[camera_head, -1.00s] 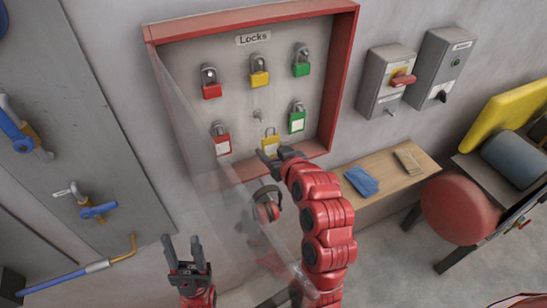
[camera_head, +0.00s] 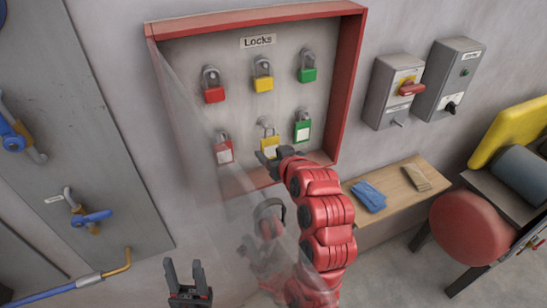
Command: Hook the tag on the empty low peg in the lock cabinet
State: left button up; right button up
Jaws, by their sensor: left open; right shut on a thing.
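The lock cabinet (camera_head: 352,70) is a red-framed wall box labelled "Locks", with its clear door swung open at the left. Its low row has a red padlock (camera_head: 223,153) at the left, a bare middle peg (camera_head: 262,120) and a green padlock (camera_head: 302,132) at the right. My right gripper (camera_head: 272,156) is shut on the tag (camera_head: 269,147), a yellow padlock with a pale label, upright in the low middle. Its shackle is just below the peg; I cannot tell whether they touch. My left gripper (camera_head: 184,274) is open and empty at the bottom.
Padlocks in red (camera_head: 214,86), yellow (camera_head: 263,75) and green (camera_head: 307,67) hang in the upper row. The clear door (camera_head: 205,150) stands close to my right arm. A wooden shelf (camera_head: 395,205) with blue gloves (camera_head: 369,196) lies at the right, below two switch boxes (camera_head: 394,90).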

jog(key=shift+w+a+p, duration=0.3)
jog(key=shift+w+a, duration=0.05)
jog(key=shift+w, duration=0.45)
jog(key=shift+w+a+f, duration=0.1)
jog(key=shift+w+f, duration=0.15)
jog(key=shift+w+a+f+b, duration=0.15)
jog(key=shift+w+f+b, duration=0.15)
jog(key=shift+b, duration=0.4)
jog(key=shift+w+r, duration=0.1)
jog(key=o, duration=1)
jog(key=shift+a, duration=0.1)
jog(key=o, duration=0.4)
jog(key=shift+w, duration=0.15)
